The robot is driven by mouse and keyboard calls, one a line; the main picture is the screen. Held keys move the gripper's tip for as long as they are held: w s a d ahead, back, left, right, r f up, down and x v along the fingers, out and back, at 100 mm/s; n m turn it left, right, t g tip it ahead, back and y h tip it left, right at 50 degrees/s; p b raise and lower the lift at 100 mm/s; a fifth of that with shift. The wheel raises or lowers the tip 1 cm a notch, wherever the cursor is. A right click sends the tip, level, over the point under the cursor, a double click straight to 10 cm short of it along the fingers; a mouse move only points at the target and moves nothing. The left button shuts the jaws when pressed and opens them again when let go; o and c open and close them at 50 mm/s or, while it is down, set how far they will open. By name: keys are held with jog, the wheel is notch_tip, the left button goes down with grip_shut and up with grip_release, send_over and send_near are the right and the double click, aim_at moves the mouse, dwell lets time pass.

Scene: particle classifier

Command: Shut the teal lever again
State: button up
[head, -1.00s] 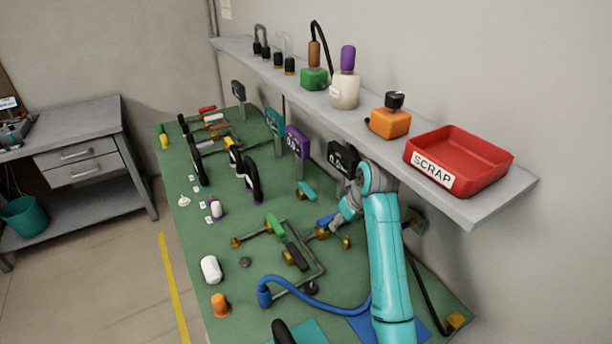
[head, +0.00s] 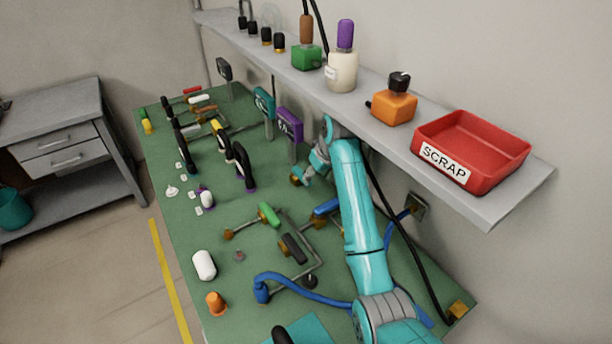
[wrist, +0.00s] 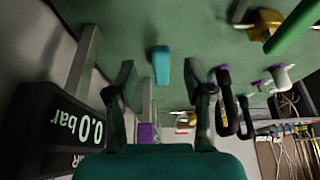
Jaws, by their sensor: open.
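The teal lever (wrist: 161,66) shows in the wrist view as a short teal bar above the green board. It lies between the two fingertips of my gripper (wrist: 160,78) in the picture, with clear gaps on both sides. My gripper is open and empty, and I cannot tell how far it is above the lever. In the head view my gripper (head: 305,174) is low over the board below the purple gauge (head: 290,126). There it mostly hides the teal lever, and a brass fitting (head: 296,180) shows beside it.
A black gauge (wrist: 75,125) reading 0.0 bar stands close on the left in the wrist view. A green lever (head: 269,215) and a blue lever (head: 326,208) sit nearer on the board. The shelf (head: 500,212) with a red SCRAP tray (head: 470,150) overhangs the right side.

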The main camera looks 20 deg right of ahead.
jog(key=w, duration=0.1)
jog(key=w+a, duration=0.1)
jog(key=w, duration=0.1)
jog(key=shift+x, duration=2.6)
jog(key=shift+w+a, duration=0.1)
jog(key=shift+r, duration=0.1)
grip_shut()
